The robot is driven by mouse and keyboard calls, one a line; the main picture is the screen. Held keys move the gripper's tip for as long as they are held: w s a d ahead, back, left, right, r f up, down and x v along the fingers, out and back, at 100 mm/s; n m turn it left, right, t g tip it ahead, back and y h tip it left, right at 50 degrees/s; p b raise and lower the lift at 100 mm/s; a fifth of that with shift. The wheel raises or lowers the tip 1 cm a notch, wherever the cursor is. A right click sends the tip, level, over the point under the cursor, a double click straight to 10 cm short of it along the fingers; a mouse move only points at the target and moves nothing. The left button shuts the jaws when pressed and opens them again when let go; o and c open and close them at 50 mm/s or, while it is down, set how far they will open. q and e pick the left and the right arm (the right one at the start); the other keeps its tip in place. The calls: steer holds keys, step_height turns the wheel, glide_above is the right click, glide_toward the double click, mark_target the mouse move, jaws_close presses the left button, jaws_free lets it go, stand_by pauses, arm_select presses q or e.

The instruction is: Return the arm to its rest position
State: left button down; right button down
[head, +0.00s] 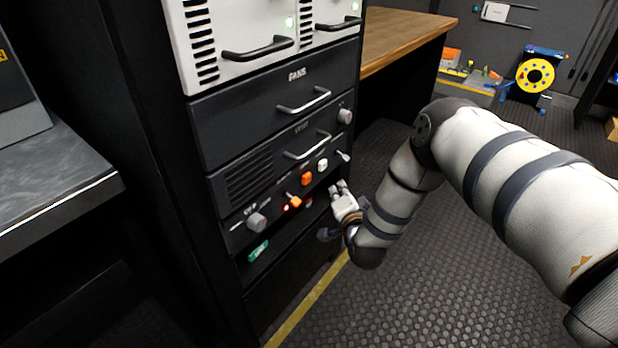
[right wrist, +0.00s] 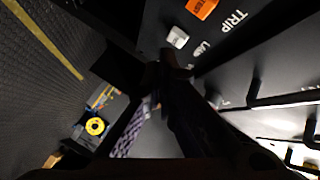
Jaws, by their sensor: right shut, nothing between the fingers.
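My right arm comes in from the right in the head view. Its gripper (head: 342,198) is shut and empty, low in front of the rack's switch panel (head: 262,203), just right of the orange and white switches. In the right wrist view the dark fingers (right wrist: 172,70) point at the panel beside the white switch (right wrist: 177,37). The orange switch (right wrist: 201,8) labelled TRIP is above it in that view. Whether the fingers touch the panel cannot be told. My left gripper is not in view.
The rack drawer marked FANS (head: 285,105) and its handles stick out above the gripper. A wooden bench (head: 405,35) stands behind the rack. A yellow cable reel (head: 535,75) stands on the floor at the back. The ribbed floor (head: 430,290) right of the rack is clear.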

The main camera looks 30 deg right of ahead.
stand_by(0.6)
